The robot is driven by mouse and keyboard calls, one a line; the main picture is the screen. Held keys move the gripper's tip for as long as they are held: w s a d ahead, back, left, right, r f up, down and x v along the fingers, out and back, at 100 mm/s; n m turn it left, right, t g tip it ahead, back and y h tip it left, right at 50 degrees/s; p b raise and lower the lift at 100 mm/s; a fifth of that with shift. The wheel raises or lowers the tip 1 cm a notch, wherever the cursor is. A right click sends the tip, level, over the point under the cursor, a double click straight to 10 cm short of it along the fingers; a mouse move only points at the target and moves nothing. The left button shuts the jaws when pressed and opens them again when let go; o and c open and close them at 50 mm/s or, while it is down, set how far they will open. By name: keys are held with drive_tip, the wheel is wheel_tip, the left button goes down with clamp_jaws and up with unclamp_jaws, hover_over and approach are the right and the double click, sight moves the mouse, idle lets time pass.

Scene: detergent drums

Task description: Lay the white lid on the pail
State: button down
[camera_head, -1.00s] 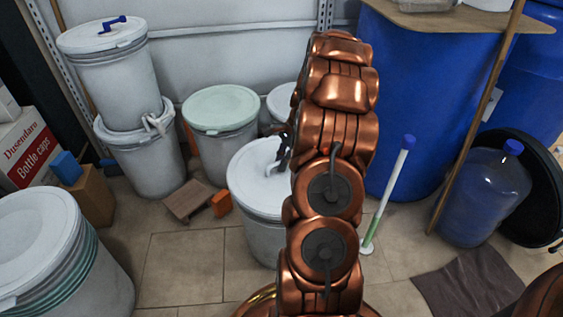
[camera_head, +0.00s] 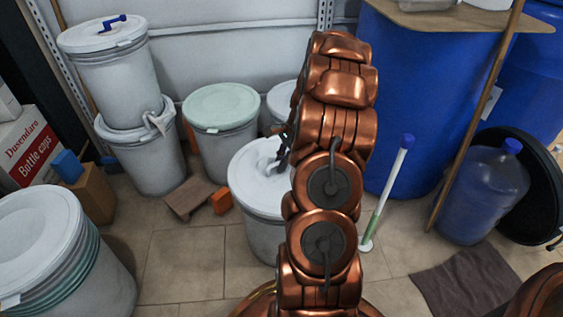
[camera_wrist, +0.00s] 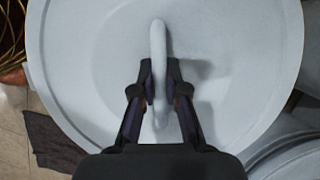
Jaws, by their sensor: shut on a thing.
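The white lid (camera_head: 250,177) lies level at the top of the pail (camera_head: 263,242), left of my arm in the head view. I cannot tell whether it rests on the rim or hangs just above it. In the wrist view the lid (camera_wrist: 85,75) fills most of the picture, with an upright loop handle (camera_wrist: 158,40) across its middle. My gripper (camera_wrist: 160,78) is shut on this handle, one finger on each side. In the head view my gripper (camera_head: 284,152) shows partly beside my arm, which hides the right part of lid and pail.
A pail with a pale green lid (camera_head: 221,106) stands close behind. Stacked pails (camera_head: 145,150) stand at the back left, and another pail (camera_head: 45,250) at the front left. A blue drum (camera_head: 415,110) and a white-and-green pole (camera_head: 385,200) stand right of my arm.

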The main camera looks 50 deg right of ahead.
drive_tip(key=shift+f+p, duration=0.15)
drive_tip(key=shift+p, duration=0.35)
idle(0.4)
drive_tip(key=c, duration=0.6)
unclamp_jaws()
drive_tip(key=shift+c, duration=0.2)
drive_tip(key=shift+r+p, duration=2.65)
drive_tip(key=shift+r, duration=0.9)
